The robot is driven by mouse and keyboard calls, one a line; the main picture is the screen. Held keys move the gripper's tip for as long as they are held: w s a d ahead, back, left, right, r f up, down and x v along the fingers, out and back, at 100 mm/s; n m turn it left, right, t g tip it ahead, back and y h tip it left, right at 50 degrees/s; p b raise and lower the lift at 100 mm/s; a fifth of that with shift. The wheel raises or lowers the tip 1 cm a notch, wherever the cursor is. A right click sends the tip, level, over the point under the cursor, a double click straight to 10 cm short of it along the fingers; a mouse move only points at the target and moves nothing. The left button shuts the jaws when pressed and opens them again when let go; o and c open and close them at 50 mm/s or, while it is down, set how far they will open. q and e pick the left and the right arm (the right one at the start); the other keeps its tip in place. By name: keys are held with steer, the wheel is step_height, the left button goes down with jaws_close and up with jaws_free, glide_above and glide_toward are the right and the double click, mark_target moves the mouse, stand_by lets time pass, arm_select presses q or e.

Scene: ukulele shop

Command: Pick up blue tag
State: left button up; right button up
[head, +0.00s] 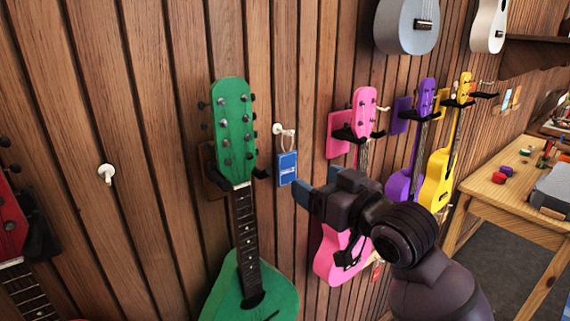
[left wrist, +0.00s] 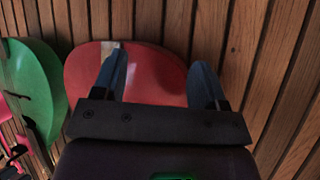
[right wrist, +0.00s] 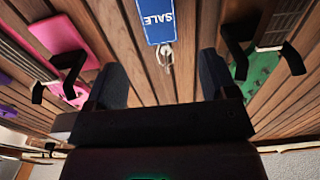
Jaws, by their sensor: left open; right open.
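The blue tag (head: 287,168) hangs by a loop of string from a white wall hook (head: 279,129), between the green and pink ukuleles in the head view. In the right wrist view the blue tag (right wrist: 158,20) shows the word SALE and lies ahead of the fingers, centred between them. My right gripper (head: 304,190) is open and empty, just right of and slightly below the tag in the head view. My left gripper (left wrist: 165,80) is open and empty in the left wrist view, with a red ukulele body (left wrist: 150,65) beyond its fingers.
A green ukulele (head: 238,130) hangs left of the tag and a pink one (head: 363,105) hangs to its right on a black hanger. Purple (head: 425,100) and yellow (head: 440,180) ukuleles hang farther right. A wooden table (head: 500,195) stands at the right. Another white hook (head: 106,173) is bare.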

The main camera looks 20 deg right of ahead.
mark_target(289, 163)
steer(key=x, duration=0.4)
steer(key=shift+d+f, duration=0.1)
steer(key=shift+f, duration=0.05)
steer(key=shift+w, duration=0.25)
steer(key=shift+x, duration=2.6)
steer(key=shift+s, duration=0.1)
steer(key=c, duration=1)
steer(key=shift+r, duration=0.25)
